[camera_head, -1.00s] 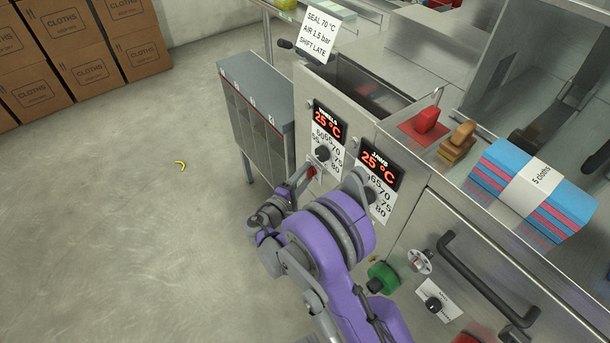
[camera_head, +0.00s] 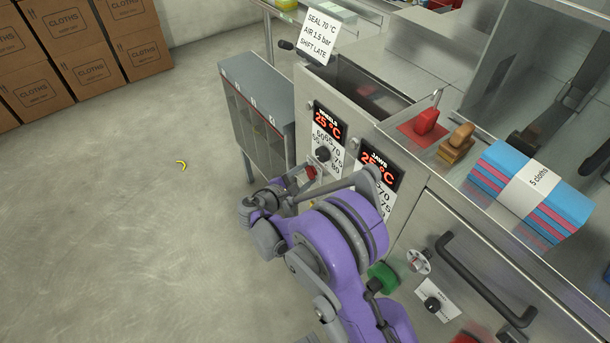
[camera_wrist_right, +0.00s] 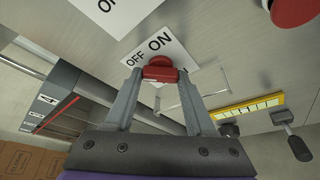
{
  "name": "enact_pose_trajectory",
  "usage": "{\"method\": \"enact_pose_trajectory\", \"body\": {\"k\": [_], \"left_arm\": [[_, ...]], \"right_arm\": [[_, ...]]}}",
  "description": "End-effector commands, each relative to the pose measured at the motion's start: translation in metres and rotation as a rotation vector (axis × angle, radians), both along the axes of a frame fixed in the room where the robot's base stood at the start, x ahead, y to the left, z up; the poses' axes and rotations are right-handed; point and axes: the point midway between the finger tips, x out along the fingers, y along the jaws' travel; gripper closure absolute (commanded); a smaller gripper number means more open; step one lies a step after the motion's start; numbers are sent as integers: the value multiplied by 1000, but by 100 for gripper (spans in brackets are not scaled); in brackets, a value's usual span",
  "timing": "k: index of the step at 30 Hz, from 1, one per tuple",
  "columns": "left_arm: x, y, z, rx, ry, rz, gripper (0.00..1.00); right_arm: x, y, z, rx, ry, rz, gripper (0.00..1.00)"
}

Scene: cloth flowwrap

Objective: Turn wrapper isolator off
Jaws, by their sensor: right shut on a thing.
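The wrapper isolator's red handle (camera_wrist_right: 160,70) sits over a white ON/OFF label (camera_wrist_right: 160,48) on the steel panel, seen in the right wrist view. My right gripper (camera_wrist_right: 160,73) is shut on this handle, with a finger at each side of it. I cannot tell for sure which word the handle points to. My left gripper is not in view.
Two displays reading 25 °C (camera_head: 328,122) with dials are above and right of the handle. A green button (camera_head: 383,277) and a black door handle (camera_head: 485,280) are lower right. A grey cabinet (camera_head: 255,110) stands left. The floor at left is mostly clear.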

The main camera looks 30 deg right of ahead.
Motion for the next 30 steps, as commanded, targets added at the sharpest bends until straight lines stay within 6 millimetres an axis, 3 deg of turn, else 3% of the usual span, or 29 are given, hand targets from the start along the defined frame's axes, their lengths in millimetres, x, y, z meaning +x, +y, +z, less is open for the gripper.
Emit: {"method": "enact_pose_trajectory", "body": {"k": [13,14,18,30], "left_arm": [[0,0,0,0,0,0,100],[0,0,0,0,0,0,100],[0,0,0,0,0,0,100],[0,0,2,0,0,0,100]], "right_arm": [[-1,0,0,0,12,-1,100],[-1,0,0,0,12,-1,43],[0,0,0,0,10,-1,18],[-2,6,2,-1,9,1,15]]}}
